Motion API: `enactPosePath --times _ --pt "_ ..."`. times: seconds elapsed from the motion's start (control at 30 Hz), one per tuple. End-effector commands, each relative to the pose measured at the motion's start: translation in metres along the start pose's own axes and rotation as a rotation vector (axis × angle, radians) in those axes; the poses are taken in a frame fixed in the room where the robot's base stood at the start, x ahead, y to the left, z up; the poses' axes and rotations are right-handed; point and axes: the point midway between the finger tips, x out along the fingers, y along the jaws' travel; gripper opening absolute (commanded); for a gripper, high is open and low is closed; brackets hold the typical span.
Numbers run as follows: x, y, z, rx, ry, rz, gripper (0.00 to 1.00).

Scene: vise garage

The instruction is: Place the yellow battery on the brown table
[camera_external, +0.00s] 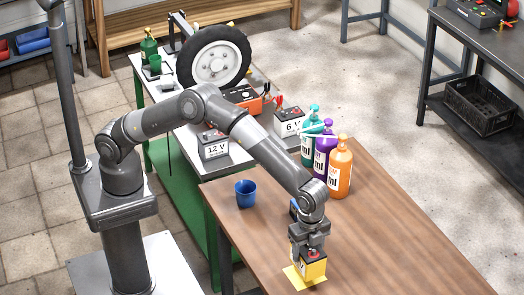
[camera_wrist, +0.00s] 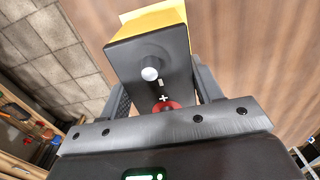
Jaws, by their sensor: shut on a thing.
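The yellow battery (camera_external: 314,268), with a dark top, is between the fingers of my gripper (camera_external: 311,247) at the front of the brown table (camera_external: 390,240). It looks upright, low over a flat yellow patch (camera_external: 292,276) on the tabletop. I cannot tell whether its base touches the surface. In the wrist view the battery's dark top (camera_wrist: 140,62) with a pale round terminal and a plus mark fills the space between the fingers. The fingers are shut on its sides. A strip of its yellow side shows at the top of that view.
A blue cup (camera_external: 245,194) stands near the table's left edge. Teal, purple and orange (camera_external: 339,168) bottles stand at its back. A grey 12 V battery (camera_external: 213,145) and a 6 V battery (camera_external: 289,121) are on the adjoining bench. The table's right side is clear.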

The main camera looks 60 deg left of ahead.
Motion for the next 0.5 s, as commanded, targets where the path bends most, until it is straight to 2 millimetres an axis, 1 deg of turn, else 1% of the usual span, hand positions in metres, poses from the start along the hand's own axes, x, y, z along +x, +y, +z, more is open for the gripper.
enactPosePath --times 0.2,0.3,0.5 --pt "0.026 0.001 0.0 0.0 0.0 0.001 0.01" --pt "0.034 0.001 0.0 0.0 0.001 0.0 0.01" --pt "0.035 0.0 -0.001 -0.001 0.002 -0.001 0.01"
